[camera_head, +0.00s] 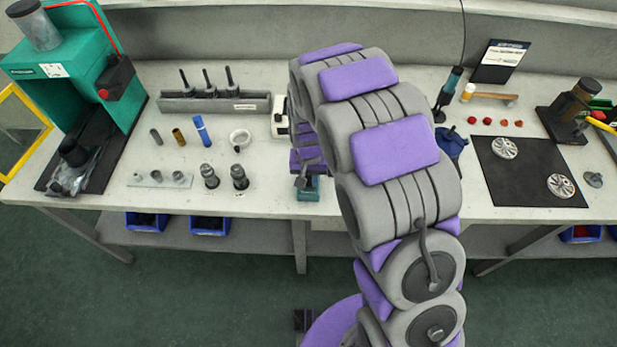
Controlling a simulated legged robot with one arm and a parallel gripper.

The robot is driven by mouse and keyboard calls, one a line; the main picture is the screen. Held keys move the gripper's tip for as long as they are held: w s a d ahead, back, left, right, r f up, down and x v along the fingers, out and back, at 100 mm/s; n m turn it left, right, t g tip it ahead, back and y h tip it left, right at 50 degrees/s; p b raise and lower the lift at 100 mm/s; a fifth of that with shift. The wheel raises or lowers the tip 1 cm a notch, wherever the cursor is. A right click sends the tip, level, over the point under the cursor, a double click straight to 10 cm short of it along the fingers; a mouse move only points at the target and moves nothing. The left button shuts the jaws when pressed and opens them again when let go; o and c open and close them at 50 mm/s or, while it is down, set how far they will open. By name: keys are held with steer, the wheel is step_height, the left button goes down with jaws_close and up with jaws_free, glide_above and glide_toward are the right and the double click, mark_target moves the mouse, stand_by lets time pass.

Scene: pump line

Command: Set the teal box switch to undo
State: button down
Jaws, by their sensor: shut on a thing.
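A small teal box (308,191) sits at the front edge of the bench, left of my arm's large links. My gripper (303,180) is at the top of this box, pointing down, and is shut on the box's switch. The switch itself is mostly hidden by the gripper, so its position and any marking cannot be read. My arm arches over from the front and hides the bench behind the box.
A teal press (75,60) stands at the left. A grey rack (215,103) with upright tools, loose cylinders and fittings lie left of my gripper. A white device (281,119) is partly hidden behind my arm. A black mat (520,180) with metal discs lies right.

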steer(key=shift+w+r+g+p, duration=0.2)
steer(key=shift+g+p, duration=0.2)
steer(key=shift+p, duration=0.3)
steer(key=shift+w+g+p, duration=0.25)
steer(key=shift+g+p, duration=0.6)
steer(key=shift+p, duration=0.2)
steer(key=shift+w+g+p, duration=0.2)
steer(key=shift+g+p, duration=0.65)
steer(key=shift+p, duration=0.2)
steer(key=c, duration=1)
jaws_free()
steer(key=shift+f, duration=0.1)
steer(key=shift+o, duration=0.2)
steer(key=p+v, duration=0.3)
steer(key=v, duration=1.4)
steer(key=shift+w, duration=0.2)
